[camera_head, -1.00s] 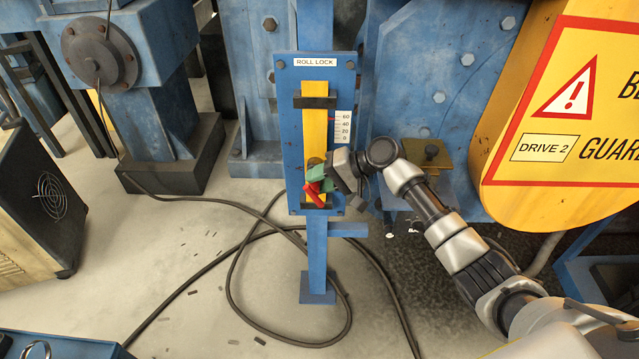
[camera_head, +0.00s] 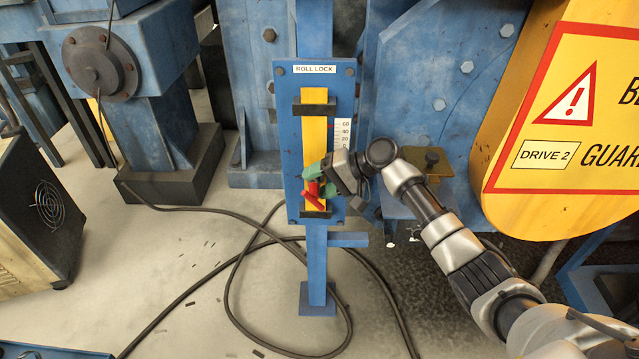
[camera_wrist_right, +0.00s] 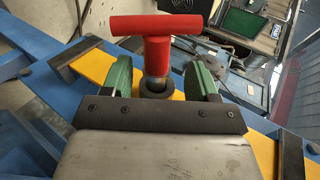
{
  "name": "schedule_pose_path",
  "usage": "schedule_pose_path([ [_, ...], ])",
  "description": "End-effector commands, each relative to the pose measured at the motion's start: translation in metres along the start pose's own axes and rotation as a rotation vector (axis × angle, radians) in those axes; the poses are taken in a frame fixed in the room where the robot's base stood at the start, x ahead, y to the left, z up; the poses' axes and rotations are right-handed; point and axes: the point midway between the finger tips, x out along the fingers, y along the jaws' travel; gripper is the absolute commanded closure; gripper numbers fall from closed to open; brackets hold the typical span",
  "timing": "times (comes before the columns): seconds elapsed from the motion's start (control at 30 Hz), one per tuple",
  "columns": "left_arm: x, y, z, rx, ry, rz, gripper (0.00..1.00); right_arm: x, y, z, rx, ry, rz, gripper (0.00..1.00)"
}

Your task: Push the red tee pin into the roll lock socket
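The red tee pin (camera_head: 312,196) is at the lower part of the yellow bar on the blue roll lock plate (camera_head: 287,135). In the right wrist view the red tee pin (camera_wrist_right: 157,46) has its crossbar across the top. A short silver length of its shaft shows above the dark ring of the socket (camera_wrist_right: 157,88), and the tip is hidden in or behind that ring. My right gripper (camera_wrist_right: 160,78) is open, with one green finger on each side of the pin's stem and a gap on both sides. It also shows in the head view (camera_head: 320,181). My left gripper is out of view.
The yellow bar (camera_head: 316,130) runs through dark brackets, with a white scale (camera_head: 343,135) beside it. A yellow drive guard (camera_head: 545,120) stands at right. Black cables (camera_head: 235,270) lie on the floor below. A dark-fronted box (camera_head: 45,200) stands at left.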

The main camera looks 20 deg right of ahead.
Motion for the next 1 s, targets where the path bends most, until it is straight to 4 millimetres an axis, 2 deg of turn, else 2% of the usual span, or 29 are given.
schedule_pose_path([
  [0.23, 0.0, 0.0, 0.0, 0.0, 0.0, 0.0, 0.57, 0.0, 0.001, 0.001, 0.001, -0.001, 0.002, 0.39],
  [0.37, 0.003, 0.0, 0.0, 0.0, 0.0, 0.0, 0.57, -0.007, 0.002, 0.0, 0.0, -0.001, 0.003, 0.39],
  [0.8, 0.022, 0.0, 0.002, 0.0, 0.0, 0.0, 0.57, -0.087, 0.003, 0.0, 0.0, 0.001, 0.004, 0.39],
  [1.0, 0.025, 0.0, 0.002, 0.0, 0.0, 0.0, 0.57, -0.105, 0.001, 0.0, 0.0, -0.001, 0.002, 0.39],
])
